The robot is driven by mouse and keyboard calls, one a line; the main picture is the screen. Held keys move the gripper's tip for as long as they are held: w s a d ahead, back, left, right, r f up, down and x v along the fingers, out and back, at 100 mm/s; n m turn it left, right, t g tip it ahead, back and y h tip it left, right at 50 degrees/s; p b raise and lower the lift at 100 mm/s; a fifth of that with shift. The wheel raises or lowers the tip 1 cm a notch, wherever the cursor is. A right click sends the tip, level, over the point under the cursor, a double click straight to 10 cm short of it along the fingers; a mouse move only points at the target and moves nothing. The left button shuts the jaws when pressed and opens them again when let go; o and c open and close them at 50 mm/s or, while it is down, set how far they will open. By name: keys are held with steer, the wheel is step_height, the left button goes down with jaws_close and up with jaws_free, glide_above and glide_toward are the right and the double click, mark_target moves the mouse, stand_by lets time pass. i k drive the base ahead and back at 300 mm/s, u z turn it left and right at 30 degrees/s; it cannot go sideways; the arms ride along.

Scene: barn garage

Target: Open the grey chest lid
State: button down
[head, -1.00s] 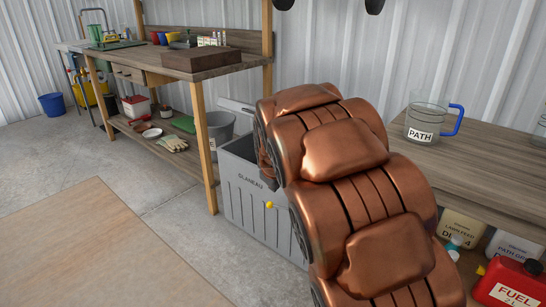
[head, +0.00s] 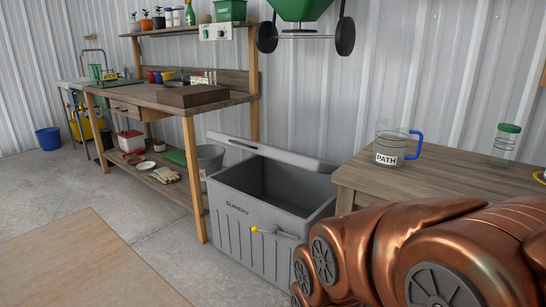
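The grey chest (head: 265,215) stands on the floor between the wooden workbench and the right-hand table, marked "GLANEAU" on its front. Its lid (head: 262,151) is raised and tilted back, seen nearly edge-on behind the box, and the dark inside shows. A yellow-tipped rod (head: 258,230) sticks out at the chest's front. My copper-coloured arm fills the lower right, in front of the chest's right side. My gripper cannot be made out in the head view.
The workbench (head: 170,98) with its lower shelf stands left of the chest. The right-hand table (head: 450,172) carries a clear jug (head: 390,148) marked "PATH" and a green-capped jar (head: 505,143). A grey bucket (head: 210,158) stands behind the chest's left side.

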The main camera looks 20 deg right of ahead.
mark_target(312, 164)
steer(key=z, duration=0.35)
steer(key=k, duration=0.85)
steer(key=z, duration=0.5)
steer(key=i, duration=1.25)
steer(key=u, duration=1.2)
steer(key=i, duration=0.9)
steer(key=u, duration=0.75)
